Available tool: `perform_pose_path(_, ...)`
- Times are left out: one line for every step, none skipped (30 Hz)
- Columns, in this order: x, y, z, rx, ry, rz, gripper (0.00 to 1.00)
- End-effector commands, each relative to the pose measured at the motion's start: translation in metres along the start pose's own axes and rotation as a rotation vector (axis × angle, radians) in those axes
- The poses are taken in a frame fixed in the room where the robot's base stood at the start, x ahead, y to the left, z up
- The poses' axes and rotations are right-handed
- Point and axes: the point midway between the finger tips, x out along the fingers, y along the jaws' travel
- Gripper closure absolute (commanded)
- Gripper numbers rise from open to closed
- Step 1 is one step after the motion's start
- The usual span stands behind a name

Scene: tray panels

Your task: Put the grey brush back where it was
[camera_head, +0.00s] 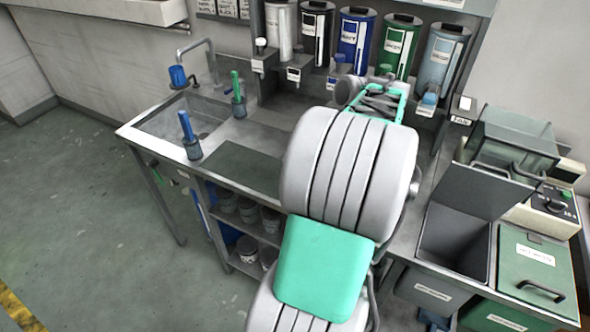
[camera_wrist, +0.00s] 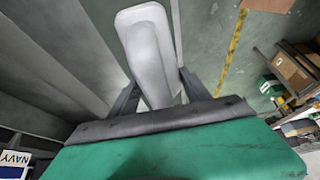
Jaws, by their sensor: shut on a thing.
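In the wrist view, my gripper (camera_wrist: 159,80) is shut on a long, smooth, pale grey piece, the grey brush (camera_wrist: 150,45). Its rounded end points away from the palm, and a dark finger shows on each side of it. The rest of the brush is hidden by the gripper. In the head view my arm stands in front, and I cannot make out the gripper or the grey brush. A blue brush stands in a grey cup (camera_head: 193,150) at the sink's front edge. A green brush stands in another grey cup (camera_head: 239,108) behind it.
A sink (camera_head: 178,118) with a tap is at the left of the bench, beside a dark mat (camera_head: 235,165). Several coloured dispensers line the back, including a blue one (camera_head: 356,40). An open grey bin (camera_head: 452,245) and a lidded green bin (camera_head: 537,270) are at the right.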

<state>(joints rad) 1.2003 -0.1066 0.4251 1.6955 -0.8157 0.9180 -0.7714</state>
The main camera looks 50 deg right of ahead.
Motion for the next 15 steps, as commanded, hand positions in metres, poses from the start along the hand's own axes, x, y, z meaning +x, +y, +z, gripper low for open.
perform_pose_path(0.009, 0.008, -0.009, -0.002, 0.0, -0.005, 1.0)
perform_pose_path(0.015, 0.014, -0.013, -0.001, 0.0, -0.007, 1.0)
perform_pose_path(0.025, 0.021, -0.018, -0.001, -0.001, -0.006, 1.0)
perform_pose_path(0.035, 0.025, -0.016, 0.002, -0.001, -0.007, 1.0)
perform_pose_path(0.043, 0.029, -0.017, 0.0, -0.001, -0.005, 1.0)
perform_pose_path(0.053, 0.034, -0.018, 0.002, -0.002, -0.005, 1.0)
perform_pose_path(0.06, 0.037, -0.018, 0.002, -0.001, -0.005, 1.0)
perform_pose_path(0.066, 0.04, -0.019, 0.001, -0.001, -0.003, 1.0)
perform_pose_path(0.072, 0.043, -0.019, 0.001, -0.001, -0.003, 1.0)
perform_pose_path(0.076, 0.046, -0.02, 0.001, 0.0, -0.001, 1.0)
perform_pose_path(0.079, 0.048, -0.02, 0.001, 0.0, 0.0, 1.0)
perform_pose_path(0.082, 0.049, -0.02, 0.002, 0.0, 0.001, 1.0)
perform_pose_path(0.085, 0.051, -0.02, 0.002, -0.001, 0.0, 1.0)
perform_pose_path(0.089, 0.052, -0.02, 0.002, -0.001, -0.001, 1.0)
perform_pose_path(0.094, 0.053, -0.02, 0.003, -0.001, -0.001, 1.0)
